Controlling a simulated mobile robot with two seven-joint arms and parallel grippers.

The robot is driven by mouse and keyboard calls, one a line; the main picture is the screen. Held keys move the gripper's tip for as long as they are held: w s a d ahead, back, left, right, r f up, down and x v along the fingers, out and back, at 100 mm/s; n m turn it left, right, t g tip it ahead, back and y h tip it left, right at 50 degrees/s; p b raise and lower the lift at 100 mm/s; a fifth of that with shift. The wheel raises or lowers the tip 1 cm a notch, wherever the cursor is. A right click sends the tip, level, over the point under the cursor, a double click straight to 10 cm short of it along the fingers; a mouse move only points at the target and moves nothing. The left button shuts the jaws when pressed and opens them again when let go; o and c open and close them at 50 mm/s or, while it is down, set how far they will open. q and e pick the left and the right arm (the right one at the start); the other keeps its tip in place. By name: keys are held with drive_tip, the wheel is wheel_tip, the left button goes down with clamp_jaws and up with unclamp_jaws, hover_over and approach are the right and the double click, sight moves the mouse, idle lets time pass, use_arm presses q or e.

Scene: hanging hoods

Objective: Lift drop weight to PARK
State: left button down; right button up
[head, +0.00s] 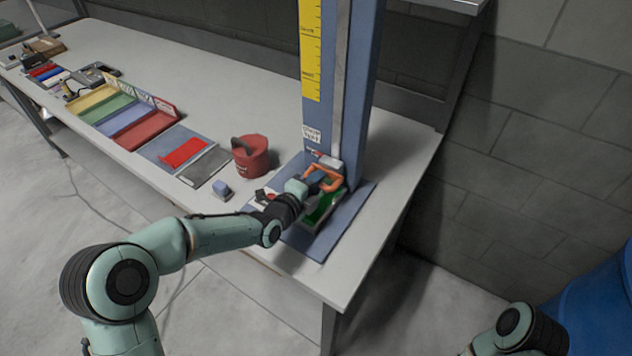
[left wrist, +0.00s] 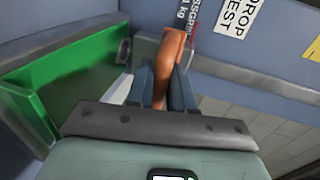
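The drop test tower (head: 362,110) is a tall blue column with a yellow scale (head: 311,50) and a pale rail. The drop weight's orange handle (head: 335,184) is low at the tower's foot. In the left wrist view the handle (left wrist: 171,50) runs between my fingers, below a dark label reading 1 kg. My left gripper (head: 312,184) reaches it from the left; its fingers (left wrist: 162,90) lie close against both sides of the handle and look shut on it. The weight's body is mostly hidden. No PARK mark is readable. My right gripper is out of view.
A green tray (head: 318,212) sits on the blue base plate (head: 318,246); its wall (left wrist: 75,80) is close left in the wrist view. A wall is behind.

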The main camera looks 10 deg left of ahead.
use_arm(q)
wheel_tip(320, 180, up, 9)
drive_tip(key=shift+f, duration=0.2)
wheel_tip(320, 180, up, 13)
drive_tip(key=p, duration=0.5)
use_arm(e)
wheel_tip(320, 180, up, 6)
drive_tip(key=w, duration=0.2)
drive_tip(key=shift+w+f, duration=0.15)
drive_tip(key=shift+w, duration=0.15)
use_arm(q)
drive_tip(key=c, duration=1.2)
unclamp_jaws()
drive_tip(key=shift+f, duration=0.1)
drive_tip(key=shift+o, duration=0.2)
